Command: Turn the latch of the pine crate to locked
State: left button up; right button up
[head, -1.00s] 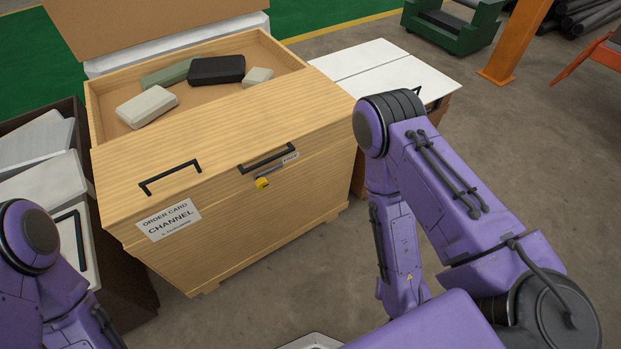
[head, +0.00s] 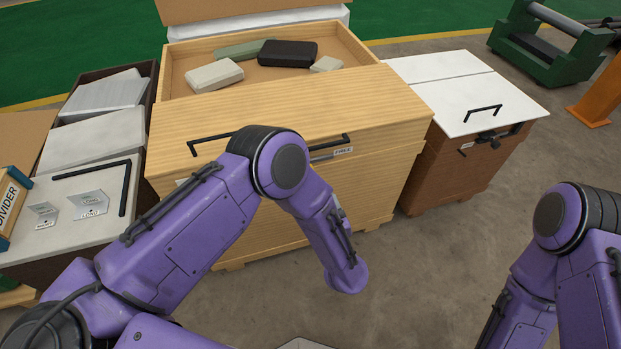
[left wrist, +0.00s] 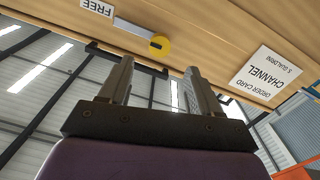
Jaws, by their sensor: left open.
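The pine crate (head: 400,150) stands in the middle of the head view, with my left arm across its front. Its grey latch (head: 322,157) shows beside a small label (head: 343,151); the rest is behind my arm. In the left wrist view, the picture is upside down. There the latch bar (left wrist: 135,30) runs from beside the "FREE" label (left wrist: 97,8) to a round yellow knob (left wrist: 161,46). My left gripper (left wrist: 160,66) is open and empty, its fingers to either side of the knob in the picture; contact is not visible. My right gripper is out of view.
The crate has black handles (head: 210,140) and an open top tray (head: 180,65) holding several blocks. A brown crate with a white lid (head: 470,80) stands at right. Another lidded crate (head: 70,185) stands at left. Floor (head: 420,270) is clear in front.

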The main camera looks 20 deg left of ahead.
pick_arm(q)
jog(key=x, duration=1)
jog(key=shift+w+a+r, duration=0.2)
jog(key=shift+r, duration=0.1)
grip_shut()
